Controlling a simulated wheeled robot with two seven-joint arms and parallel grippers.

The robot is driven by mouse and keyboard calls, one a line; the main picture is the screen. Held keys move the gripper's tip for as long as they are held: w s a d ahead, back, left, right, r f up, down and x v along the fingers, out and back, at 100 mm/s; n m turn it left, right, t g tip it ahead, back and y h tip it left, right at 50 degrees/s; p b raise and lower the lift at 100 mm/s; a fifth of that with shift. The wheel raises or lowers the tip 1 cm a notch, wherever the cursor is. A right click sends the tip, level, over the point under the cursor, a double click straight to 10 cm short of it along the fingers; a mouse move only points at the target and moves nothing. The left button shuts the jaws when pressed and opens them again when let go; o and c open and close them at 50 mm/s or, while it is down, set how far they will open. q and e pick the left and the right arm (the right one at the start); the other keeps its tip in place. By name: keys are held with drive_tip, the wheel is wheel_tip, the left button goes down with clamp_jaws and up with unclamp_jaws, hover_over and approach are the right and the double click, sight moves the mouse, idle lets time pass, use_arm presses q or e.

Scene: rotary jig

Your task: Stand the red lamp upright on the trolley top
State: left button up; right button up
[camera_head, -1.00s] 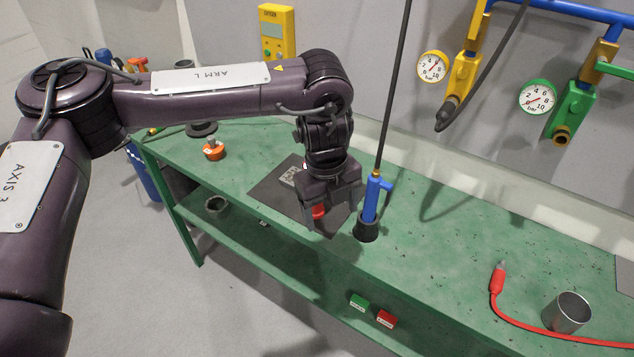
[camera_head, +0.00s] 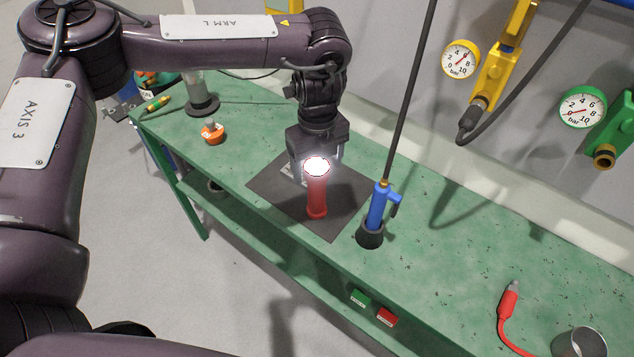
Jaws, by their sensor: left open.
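The red lamp (camera_head: 317,195) stands upright on a dark mat (camera_head: 268,184) on the green trolley top (camera_head: 440,240). Its lit white end faces up and its base rests on the mat. My left gripper (camera_head: 318,150) is open, just behind the lamp in the picture. The lamp's glowing head covers part of the fingers, and I cannot tell whether they touch it. My right gripper is not in view.
A blue tool (camera_head: 378,206) in a black holder stands right of the mat, its dark hose rising. An orange object (camera_head: 212,132) lies to the left. A red cable plug (camera_head: 509,298) and a metal cup (camera_head: 580,343) are at right. Gauges hang behind.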

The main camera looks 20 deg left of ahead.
sight(317, 190)
use_arm(q)
drive_tip(key=shift+w+a+f+p, duration=0.1)
drive_tip(key=shift+f+p, duration=0.1)
drive_tip(key=shift+f, duration=0.4)
drive_tip(key=shift+a+f+p, duration=0.1)
drive_tip(key=shift+f+p, duration=0.05)
drive_tip(key=shift+f, duration=0.85)
drive_tip(key=c, duration=1.5)
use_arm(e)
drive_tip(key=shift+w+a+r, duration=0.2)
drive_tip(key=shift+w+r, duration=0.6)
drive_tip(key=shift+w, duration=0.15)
use_arm(q)
drive_tip(key=shift+r, duration=0.15)
